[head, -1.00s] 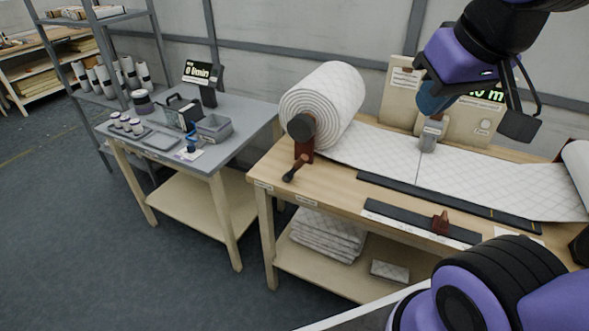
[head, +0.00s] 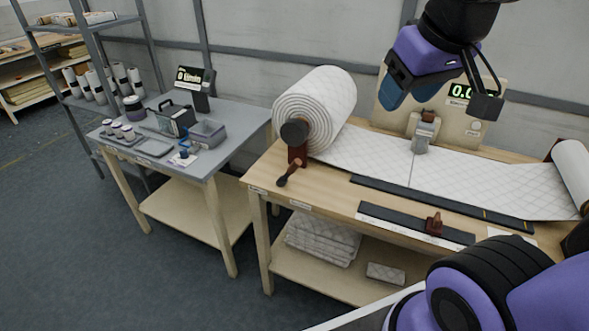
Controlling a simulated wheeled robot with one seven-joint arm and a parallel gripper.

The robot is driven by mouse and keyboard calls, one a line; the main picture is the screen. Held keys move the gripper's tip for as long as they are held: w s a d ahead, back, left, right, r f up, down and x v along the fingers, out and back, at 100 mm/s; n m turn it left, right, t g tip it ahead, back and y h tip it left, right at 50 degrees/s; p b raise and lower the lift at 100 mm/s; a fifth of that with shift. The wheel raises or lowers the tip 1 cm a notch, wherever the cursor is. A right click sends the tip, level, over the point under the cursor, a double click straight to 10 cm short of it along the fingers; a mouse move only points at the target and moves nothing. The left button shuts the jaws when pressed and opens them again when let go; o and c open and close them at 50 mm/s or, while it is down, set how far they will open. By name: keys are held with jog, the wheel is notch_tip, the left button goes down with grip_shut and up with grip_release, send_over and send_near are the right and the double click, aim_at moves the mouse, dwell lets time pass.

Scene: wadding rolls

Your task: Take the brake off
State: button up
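A thick white quilted wadding roll (head: 315,108) lies on its spindle at the left end of the wooden bench. A reddish-brown bracket (head: 298,155) stands under its dark end hub (head: 296,132). A lever with a dark handle (head: 287,175), which looks like the brake, slants down toward the front left from the bracket's foot. My gripper (head: 396,95), at the end of my purple arm, is above the back of the bench, right of the roll and well apart from the lever.
Wadding (head: 455,170) runs along the wooden bench (head: 325,195) to a roll (head: 573,172) at right. A grey block (head: 421,135) stands at the sheet's back edge, before a display panel (head: 465,120). A grey table (head: 222,150) with containers stands left. Air before the lever is clear.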

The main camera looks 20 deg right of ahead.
jog(key=w+f+n+g, duration=0.1)
jog(key=w+f+n, duration=0.15)
jog(key=w, duration=0.75)
jog(key=n+g, duration=0.3)
jog(key=n, duration=0.5)
send_over(297, 160)
jog(key=s, duration=0.1)
jog(key=shift+m+h, duration=0.25)
jog(key=shift+h, duration=0.05)
jog(key=f, duration=2.3)
jog(key=shift+a+f, duration=0.15)
jog(key=shift+a, duration=0.1)
jog(key=shift+w+f, duration=0.1)
jog(key=shift+f, duration=0.5)
jog(key=f, duration=1)
jog(key=shift+w+d+f, duration=0.1)
jog(key=shift+w+d, duration=0.15)
jog(key=shift+w, duration=0.15)
grip_shut()
